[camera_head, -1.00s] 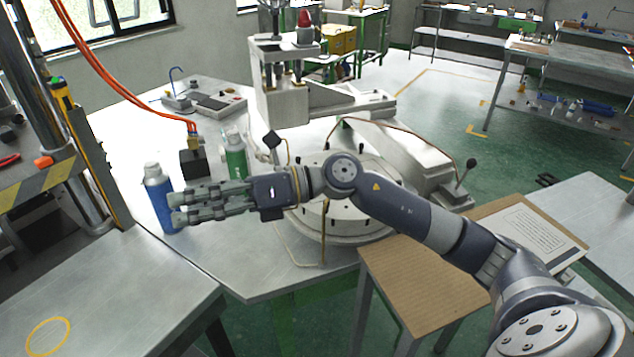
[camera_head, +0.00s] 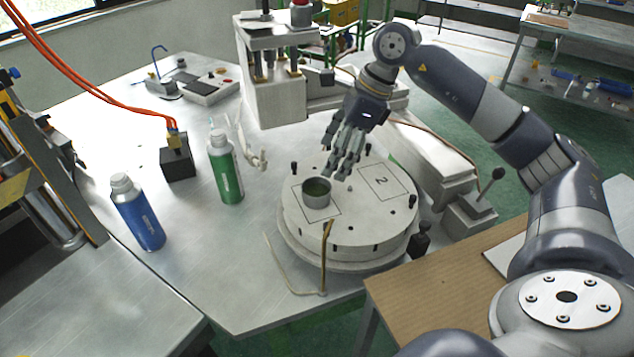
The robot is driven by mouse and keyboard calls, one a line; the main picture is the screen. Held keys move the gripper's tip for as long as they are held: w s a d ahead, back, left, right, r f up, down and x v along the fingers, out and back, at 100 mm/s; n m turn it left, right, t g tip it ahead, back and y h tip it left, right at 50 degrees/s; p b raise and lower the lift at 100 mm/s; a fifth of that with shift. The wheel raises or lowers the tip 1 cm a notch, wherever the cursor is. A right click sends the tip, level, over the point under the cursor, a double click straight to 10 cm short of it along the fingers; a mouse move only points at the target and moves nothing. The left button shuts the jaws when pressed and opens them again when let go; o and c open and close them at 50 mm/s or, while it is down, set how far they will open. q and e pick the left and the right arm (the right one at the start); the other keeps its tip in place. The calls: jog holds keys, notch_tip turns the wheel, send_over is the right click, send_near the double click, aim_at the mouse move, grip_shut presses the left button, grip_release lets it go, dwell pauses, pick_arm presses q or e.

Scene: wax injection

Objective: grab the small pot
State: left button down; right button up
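The small pot (camera_head: 316,198) is a short grey metal cup with a greenish inside. It stands upright on a marked square on the round white turntable (camera_head: 372,232). My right gripper (camera_head: 341,165) comes down from the upper right, with its fingers pointing down just behind and to the right of the pot. The fingers look spread and empty, and I see a small gap between them and the pot. My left gripper is not in view.
A green bottle (camera_head: 225,172) and a blue bottle (camera_head: 138,215) stand on the table left of the turntable. A black block (camera_head: 177,163) with orange cables stands behind them. A lever with a black knob (camera_head: 498,174) rises at the right.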

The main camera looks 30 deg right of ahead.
aim_at(317, 186)
jog(key=a+f, duration=0.2)
jog(key=f, duration=0.1)
jog(key=shift+a+f+p, duration=0.15)
jog(key=shift+f+p, duration=0.05)
jog(key=shift+p, duration=0.15)
jog(key=shift+p+x, duration=0.65)
jog(key=shift+x, duration=0.35)
jog(key=p+x, duration=0.1)
jog(key=x, duration=0.2)
jog(key=shift+w+f, duration=0.1)
jog(key=shift+f, duration=0.1)
jog(key=shift+c, duration=0.3)
jog(key=c, duration=1.1)
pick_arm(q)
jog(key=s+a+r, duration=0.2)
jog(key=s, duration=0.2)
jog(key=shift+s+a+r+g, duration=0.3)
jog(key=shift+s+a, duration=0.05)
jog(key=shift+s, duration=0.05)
pick_arm(e)
jog(key=shift+c, duration=0.7)
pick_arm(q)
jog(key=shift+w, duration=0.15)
pick_arm(e)
jog(key=shift+r, duration=0.1)
